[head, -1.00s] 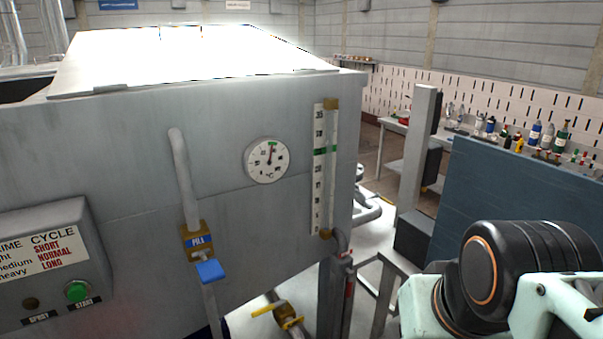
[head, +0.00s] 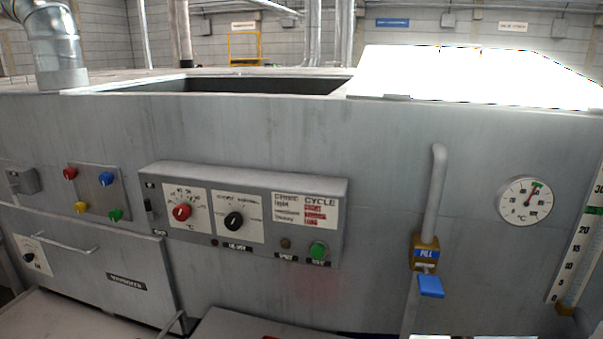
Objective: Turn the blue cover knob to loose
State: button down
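A blue knob (head: 106,179) is at the upper right of a small grey plate (head: 93,193) on the front of the grey tank, left of the control box. No readable label shows beside it, so I cannot tell its setting or whether it is the cover knob. A red knob (head: 70,173), a yellow knob (head: 81,207) and a green knob (head: 115,215) are around it. Another blue part, the handle (head: 431,286) of the valve marked FILL, hangs at the right. My gripper is not in view.
The control box (head: 331,216) juts from the tank, with a red dial (head: 181,212), a black dial (head: 234,221) and a green button (head: 318,250). A drawer-like panel with a bar handle (head: 62,245) is below the knobs. Grey surfaces (head: 90,312) stand low in front.

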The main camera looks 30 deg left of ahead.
aim_at(106, 179)
jog(key=u, duration=2.5)
jog(key=i+j+z, duration=0.1)
jog(key=j+z, duration=0.15)
jog(key=j, duration=1.1)
jog(key=i+j+z, duration=0.1)
jog(key=j, duration=0.25)
jog(key=i+j+z, duration=0.1)
jog(key=j, duration=0.3)
jog(key=i+j+z, duration=0.1)
jog(key=j, duration=0.3)
jog(key=i+j+z, duration=0.15)
jog(key=i+j, duration=0.15)
jog(key=i+j+z, duration=0.25)
jog(key=i+j, duration=0.2)
jog(key=j, duration=0.3)
